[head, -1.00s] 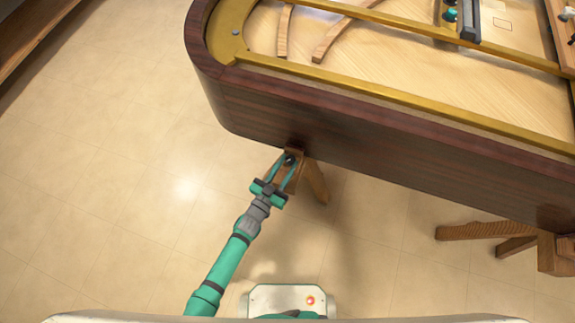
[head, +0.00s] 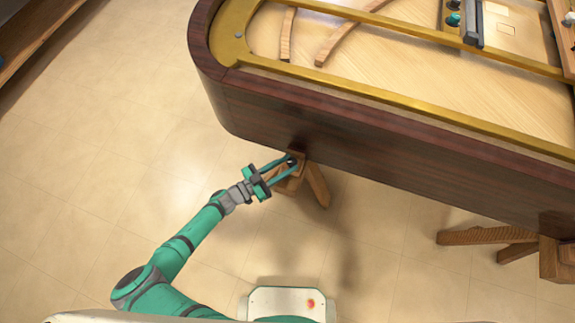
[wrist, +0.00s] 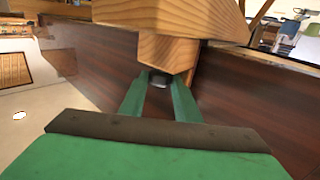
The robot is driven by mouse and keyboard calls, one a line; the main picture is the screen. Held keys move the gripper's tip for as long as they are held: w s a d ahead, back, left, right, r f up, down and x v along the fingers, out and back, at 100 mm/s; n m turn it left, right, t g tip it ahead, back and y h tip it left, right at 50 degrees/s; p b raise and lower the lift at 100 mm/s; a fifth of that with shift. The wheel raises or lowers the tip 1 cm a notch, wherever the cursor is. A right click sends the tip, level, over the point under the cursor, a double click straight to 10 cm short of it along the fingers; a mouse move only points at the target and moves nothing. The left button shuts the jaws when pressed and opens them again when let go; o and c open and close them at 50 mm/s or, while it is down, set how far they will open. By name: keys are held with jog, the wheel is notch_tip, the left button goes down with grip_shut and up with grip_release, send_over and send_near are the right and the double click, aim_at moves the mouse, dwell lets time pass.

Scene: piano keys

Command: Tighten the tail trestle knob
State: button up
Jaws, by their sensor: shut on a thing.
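The tail trestle (head: 316,185) is a wooden stand under the curved end of the dark piano case (head: 300,125). Its dark knob (head: 291,161) sits near the top of the trestle, close below the case's lower edge. My gripper (head: 289,162) is shut on the knob, with its green fingers on either side of it. In the wrist view the knob (wrist: 159,79) shows dark between the fingertips, just under a wooden block (wrist: 167,52) of the trestle. The fingers partly cover the knob.
A second wooden trestle (head: 554,258) stands at the right under the case. A brass-coloured frame (head: 390,107) and curved wooden ribs (head: 340,42) lie on top of the piano. The tiled floor to the left (head: 110,130) is clear. A dark shelf edge (head: 45,35) is at the upper left.

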jog(key=shift+s+a+g, duration=0.1)
jog(key=shift+a+g, duration=0.05)
jog(key=shift+g, duration=0.15)
jog(key=o, duration=1)
jog(key=shift+n+t+y, duration=0.7)
jog(key=shift+t, duration=0.4)
jog(key=shift+s+d+n+t+y, duration=0.15)
jog(key=shift+n+t+y, duration=0.4)
jog(key=shift+y, duration=0.15)
jog(key=shift+s+d+n+t+y, duration=0.1)
jog(key=shift+d+n+t+y, duration=0.05)
jog(key=shift+n+t+y, duration=0.5)
jog(key=shift+s+d+n+t+y, duration=0.15)
jog(key=shift+n+t+y, duration=0.35)
jog(key=shift+y, duration=0.25)
jog(key=shift+d+n+t+y, duration=0.2)
jog(key=shift+n+t+y, duration=0.25)
jog(key=shift+y, duration=0.25)
jog(key=shift+s+d+n+t+y, duration=0.1)
jog(key=shift+n+t+y, duration=0.2)
jog(key=shift+n+y, duration=0.35)
jog(key=shift+s+d+n+t+y, duration=0.1)
jog(key=shift+n+t+y, duration=0.25)
jog(key=shift+y, duration=0.4)
